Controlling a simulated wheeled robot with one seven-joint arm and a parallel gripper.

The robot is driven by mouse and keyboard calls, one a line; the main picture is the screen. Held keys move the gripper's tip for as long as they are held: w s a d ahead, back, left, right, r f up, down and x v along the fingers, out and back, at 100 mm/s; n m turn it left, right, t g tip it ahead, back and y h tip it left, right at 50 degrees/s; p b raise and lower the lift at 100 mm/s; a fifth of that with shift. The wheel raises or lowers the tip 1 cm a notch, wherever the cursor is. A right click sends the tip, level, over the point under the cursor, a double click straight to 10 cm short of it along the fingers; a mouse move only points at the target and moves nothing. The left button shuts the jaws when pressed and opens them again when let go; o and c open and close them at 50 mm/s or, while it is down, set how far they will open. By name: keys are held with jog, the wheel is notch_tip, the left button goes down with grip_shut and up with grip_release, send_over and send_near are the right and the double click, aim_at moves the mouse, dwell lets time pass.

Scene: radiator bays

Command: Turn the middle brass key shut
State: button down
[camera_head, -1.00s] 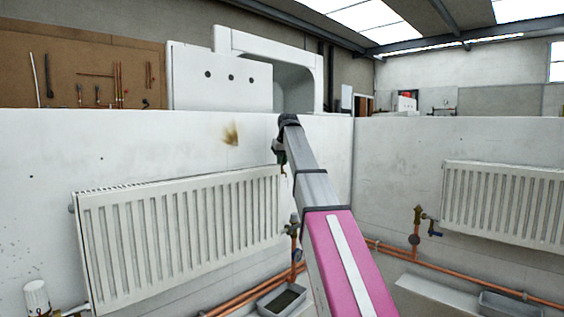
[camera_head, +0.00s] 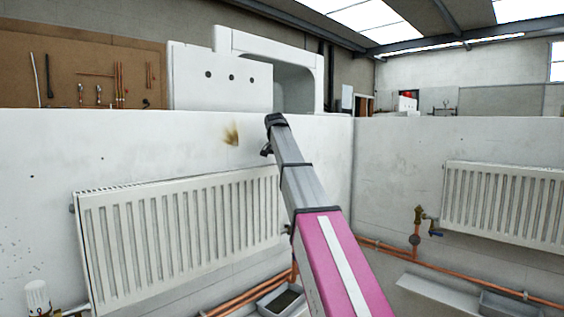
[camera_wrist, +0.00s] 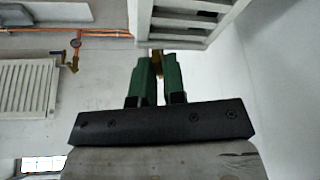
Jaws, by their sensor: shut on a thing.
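In the wrist view, my gripper (camera_wrist: 157,68) has green fingers nearly together, shut on a small brass piece (camera_wrist: 157,60), which looks like the brass key. The piece shows only as a narrow strip at the fingertips, so its turn angle cannot be told. It sits close by the end of a white radiator (camera_wrist: 195,22). In the head view, my arm hides the fingers and the key. I cannot tell from these frames which key in the row this is.
The left radiator (camera_head: 180,230) hangs on the white partition, left of my arm. To the right, a brass valve (camera_head: 419,216) with a blue lever stands on copper pipes by another radiator (camera_head: 505,205). A grey tray (camera_head: 281,303) lies low near my arm.

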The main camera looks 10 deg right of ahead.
jog(key=shift+m+g+h, duration=0.5)
jog(key=shift+m+g, duration=0.1)
jog(key=shift+m, duration=1.3)
jog(key=shift+f, duration=0.1)
jog(key=c, duration=1.5)
grip_release()
jog(key=shift+c, duration=0.2)
jog(key=v, duration=1)
jog(key=shift+a+r, duration=0.15)
jog(key=shift+r, duration=0.2)
